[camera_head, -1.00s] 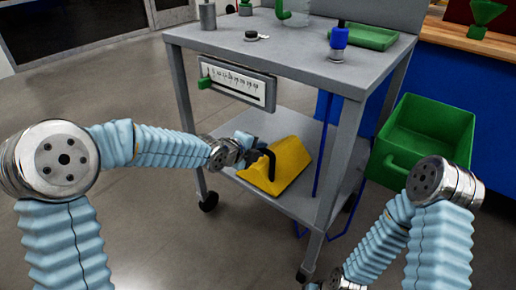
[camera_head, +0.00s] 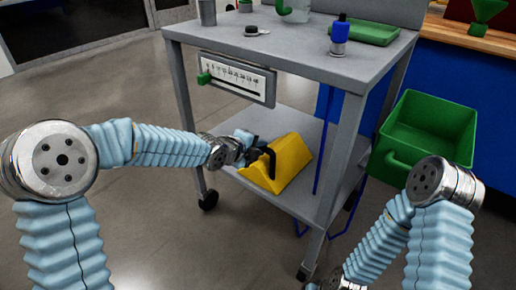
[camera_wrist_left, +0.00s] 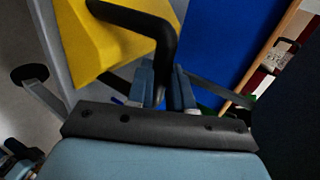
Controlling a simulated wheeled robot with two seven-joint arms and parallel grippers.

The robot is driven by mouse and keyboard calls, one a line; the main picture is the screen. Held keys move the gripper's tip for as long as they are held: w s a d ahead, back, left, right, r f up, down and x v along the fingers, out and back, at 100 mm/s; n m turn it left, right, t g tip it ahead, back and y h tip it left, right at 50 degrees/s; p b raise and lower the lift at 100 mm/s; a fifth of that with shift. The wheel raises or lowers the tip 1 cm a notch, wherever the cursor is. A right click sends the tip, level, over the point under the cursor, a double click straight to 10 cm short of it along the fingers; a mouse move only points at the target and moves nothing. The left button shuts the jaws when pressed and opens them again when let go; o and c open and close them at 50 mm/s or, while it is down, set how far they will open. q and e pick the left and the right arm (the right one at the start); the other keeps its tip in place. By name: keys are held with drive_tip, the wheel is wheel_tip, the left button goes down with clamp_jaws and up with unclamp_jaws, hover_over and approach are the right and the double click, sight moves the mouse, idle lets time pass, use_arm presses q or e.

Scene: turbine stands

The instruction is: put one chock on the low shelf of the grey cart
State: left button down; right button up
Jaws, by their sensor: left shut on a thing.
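The yellow chock (camera_head: 287,163) with a black handle is at the low shelf (camera_head: 301,200) of the grey cart (camera_head: 290,62). It appears to rest on the shelf near the front left edge, though its underside is hidden. My left gripper (camera_head: 258,150) reaches in from the left and is shut on the black handle. In the left wrist view the gripper fingers (camera_wrist_left: 168,88) close around the black handle, with the yellow chock (camera_wrist_left: 105,35) beside them at upper left. My right arm shows at lower right, but its gripper is out of view.
The cart's top bears a blue bottle (camera_head: 339,36), a green tray (camera_head: 366,33) and small items. A gauge panel (camera_head: 238,77) hangs below the top, above my left arm. A green bin (camera_head: 428,128) stands right of the cart. Open floor lies at left.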

use_arm(q)
drive_tip(key=shift+s+f, duration=0.15)
drive_tip(key=shift+f, duration=0.45)
drive_tip(key=c, duration=0.8)
unclamp_jaws()
drive_tip(key=shift+r, duration=0.15)
drive_tip(key=shift+a+r, duration=0.15)
drive_tip(key=shift+r, duration=0.1)
drive_tip(key=shift+p+v, duration=1.3)
drive_tip(key=shift+v, duration=1.95)
